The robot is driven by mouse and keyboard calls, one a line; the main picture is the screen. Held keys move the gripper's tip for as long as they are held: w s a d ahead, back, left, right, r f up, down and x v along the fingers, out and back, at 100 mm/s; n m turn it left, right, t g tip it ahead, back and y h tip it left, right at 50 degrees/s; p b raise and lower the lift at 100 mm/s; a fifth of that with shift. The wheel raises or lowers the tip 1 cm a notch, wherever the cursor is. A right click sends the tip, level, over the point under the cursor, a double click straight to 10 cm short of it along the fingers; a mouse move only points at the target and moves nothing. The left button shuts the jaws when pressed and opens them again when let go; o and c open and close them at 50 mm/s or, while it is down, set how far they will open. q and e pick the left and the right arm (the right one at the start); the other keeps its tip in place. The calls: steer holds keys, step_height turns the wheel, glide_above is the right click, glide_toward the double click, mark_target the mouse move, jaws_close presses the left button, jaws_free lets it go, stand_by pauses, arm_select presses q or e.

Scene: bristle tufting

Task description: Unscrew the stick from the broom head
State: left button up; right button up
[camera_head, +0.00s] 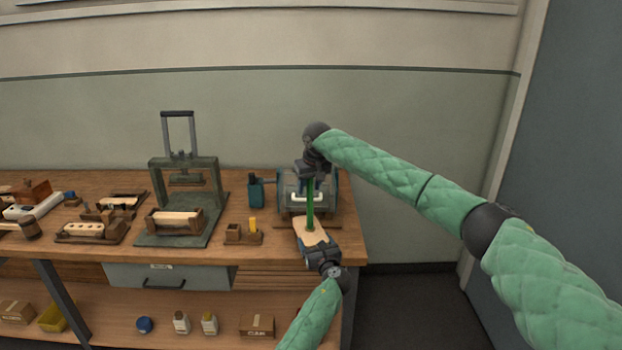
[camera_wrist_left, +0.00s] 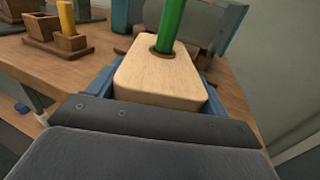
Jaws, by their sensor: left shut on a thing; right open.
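The broom head is a pale wooden block (camera_head: 312,233) near the bench's right front. My left gripper (camera_head: 317,246) is shut on it, with blue jaws on both sides of the block in the left wrist view (camera_wrist_left: 160,85). The green stick (camera_head: 310,205) stands upright in the hole in the block's top; it also shows in the left wrist view (camera_wrist_left: 171,25). My right gripper (camera_head: 311,172) is open at the stick's upper end, coming from above. Its fingers are small and dark here, and whether they touch the stick is hard to see. The bristle side is hidden.
A grey-blue machine (camera_head: 291,190) stands right behind the stick. A green press (camera_head: 185,185) stands to the left, with a small wooden holder (camera_head: 243,233) between. The bench's right edge is close. Boxes and bottles sit on the lower shelf (camera_head: 100,335).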

steer(key=shift+w+f, duration=0.1)
steer(key=shift+f, duration=0.25)
steer(key=shift+c, duration=0.3)
jaws_close()
steer(key=shift+n+y, duration=0.4)
steer(key=shift+n, duration=1.2)
steer(key=shift+r, duration=0.5)
steer(key=shift+r, duration=0.35)
steer(key=shift+r, duration=0.3)
